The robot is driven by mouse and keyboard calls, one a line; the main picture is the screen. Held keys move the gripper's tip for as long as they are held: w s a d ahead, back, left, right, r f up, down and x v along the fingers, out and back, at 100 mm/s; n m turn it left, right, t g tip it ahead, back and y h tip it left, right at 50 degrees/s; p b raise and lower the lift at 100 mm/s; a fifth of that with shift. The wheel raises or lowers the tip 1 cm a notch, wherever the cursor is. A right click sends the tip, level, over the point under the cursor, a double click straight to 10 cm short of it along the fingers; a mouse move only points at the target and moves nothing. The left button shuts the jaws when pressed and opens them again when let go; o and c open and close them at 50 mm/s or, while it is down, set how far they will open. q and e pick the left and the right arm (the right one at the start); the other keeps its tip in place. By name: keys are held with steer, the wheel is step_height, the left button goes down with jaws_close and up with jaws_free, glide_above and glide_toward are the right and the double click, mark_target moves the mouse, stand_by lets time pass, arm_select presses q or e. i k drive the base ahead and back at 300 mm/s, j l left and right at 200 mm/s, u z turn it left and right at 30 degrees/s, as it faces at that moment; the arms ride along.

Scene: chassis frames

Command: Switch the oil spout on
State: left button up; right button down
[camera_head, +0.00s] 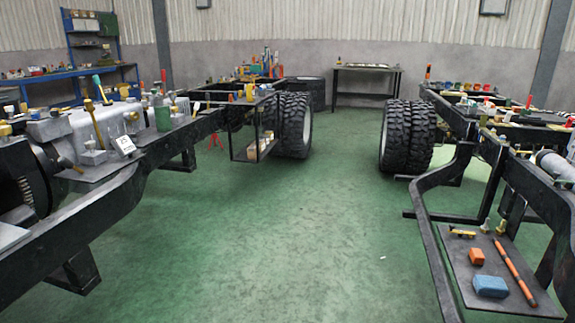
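I cannot single out the oil spout with certainty. Several small fittings stand on the left chassis frame (140,172). Among them are a green can (162,113) with a thin upright top, and a yellow-tipped rod (97,125) that leans on the grey engine block (70,128). Small brass-coloured fittings (484,226) also show low on the right chassis frame (515,175). They are too small to tell whether any is a spout or how it is set. Neither of my grippers is in view.
Green floor (290,230) lies open between the two frames. Large tyres (295,125) (407,137) stand at their far ends. A low shelf (490,275) at right holds a blue block (490,286) and an orange rod (514,268). A table (366,72) stands at the back wall.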

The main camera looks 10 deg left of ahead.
mark_target(155, 92)
steer(key=i+j+u, duration=0.1)
steer(key=i+u, duration=0.15)
steer(key=i, duration=0.55)
steer(key=i+l+u, duration=0.1)
steer(key=i+u, duration=0.15)
steer(key=i, duration=0.55)
steer(key=i+z, duration=0.25)
steer(key=i, duration=0.55)
steer(key=i+j+z, duration=0.15)
steer(key=i+z, duration=0.15)
steer(key=i, duration=0.75)
steer(key=u, duration=2.15)
